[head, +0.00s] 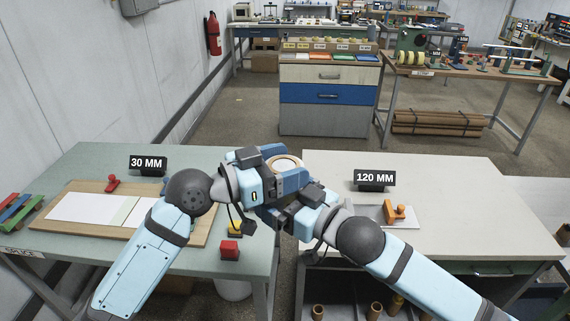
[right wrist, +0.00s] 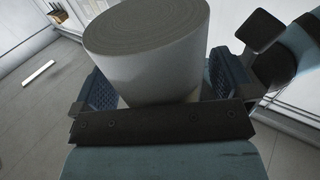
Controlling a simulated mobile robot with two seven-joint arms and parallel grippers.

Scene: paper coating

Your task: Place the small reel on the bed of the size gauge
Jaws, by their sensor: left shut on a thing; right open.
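The small reel (head: 287,160), a pale roll with a tan ring on top, shows between my two grippers in the middle of the head view, partly hidden. My left gripper (head: 276,172) is shut on it and holds it above the gap between two tables. My right gripper (head: 298,197) meets it from the right. In the right wrist view, the white reel (right wrist: 150,65) stands between the right gripper's open blue fingers (right wrist: 158,85); I cannot tell if they touch it. I cannot tell for sure which thing is the size gauge.
The left table has a wooden board (head: 60,226) with white sheets, a 30 MM sign (head: 148,164) and a red block (head: 229,250). The right table has a grey tray (head: 371,214) with an orange piece (head: 398,213), and a 120 MM sign (head: 374,178). Its right part is clear.

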